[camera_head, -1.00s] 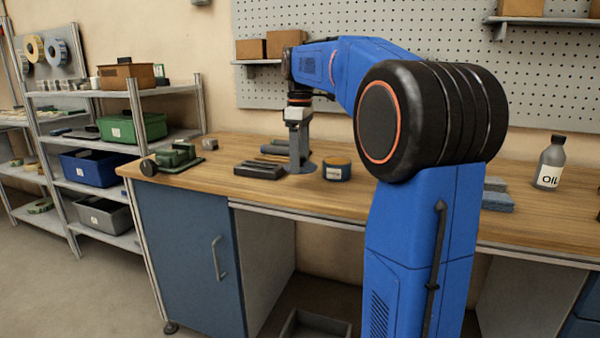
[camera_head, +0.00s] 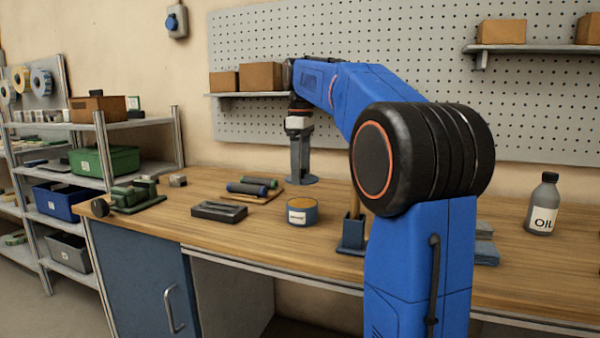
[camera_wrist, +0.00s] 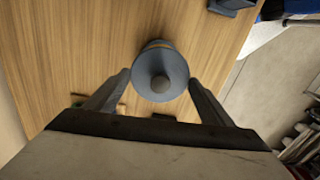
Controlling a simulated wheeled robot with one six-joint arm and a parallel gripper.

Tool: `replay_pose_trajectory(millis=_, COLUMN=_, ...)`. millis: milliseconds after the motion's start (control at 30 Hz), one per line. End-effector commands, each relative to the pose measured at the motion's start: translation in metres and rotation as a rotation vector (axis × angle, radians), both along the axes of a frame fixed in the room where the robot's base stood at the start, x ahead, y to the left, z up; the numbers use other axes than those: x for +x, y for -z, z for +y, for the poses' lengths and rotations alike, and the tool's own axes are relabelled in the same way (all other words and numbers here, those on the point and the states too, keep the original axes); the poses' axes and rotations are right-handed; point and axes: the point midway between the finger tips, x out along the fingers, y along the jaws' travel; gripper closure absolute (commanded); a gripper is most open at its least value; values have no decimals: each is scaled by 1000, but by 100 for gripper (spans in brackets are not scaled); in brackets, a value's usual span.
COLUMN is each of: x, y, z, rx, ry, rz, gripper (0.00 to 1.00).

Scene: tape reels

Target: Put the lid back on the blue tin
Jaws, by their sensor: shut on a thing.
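The blue tin (camera_head: 302,219) stands open on the workbench, with a pale label and an orange-brown top inside its rim. My gripper (camera_head: 301,170) points down and is shut on the grey-blue lid (camera_head: 302,181). In the head view the lid shows just above and behind the tin, apart from it. In the wrist view the round lid (camera_wrist: 150,88) with its centre knob sits between the two fingers of my gripper (camera_wrist: 160,80). A sliver of the tin (camera_wrist: 157,43) peeks out past the lid's edge; the lid hides the rest.
A dark slotted block (camera_head: 219,212) lies left of the tin, with dark rollers (camera_head: 249,189) behind it. A blue holder (camera_head: 351,238) with a tan upright stands to the right, near my arm. An oil bottle (camera_head: 542,205) stands far right.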

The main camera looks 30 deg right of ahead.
Motion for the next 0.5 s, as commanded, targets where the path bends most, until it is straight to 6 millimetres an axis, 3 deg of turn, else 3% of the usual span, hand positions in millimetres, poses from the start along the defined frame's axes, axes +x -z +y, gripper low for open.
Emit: replay_pose_trajectory(millis=500, x=0, y=37, z=0, rx=1, ry=0, rz=1, gripper=46)
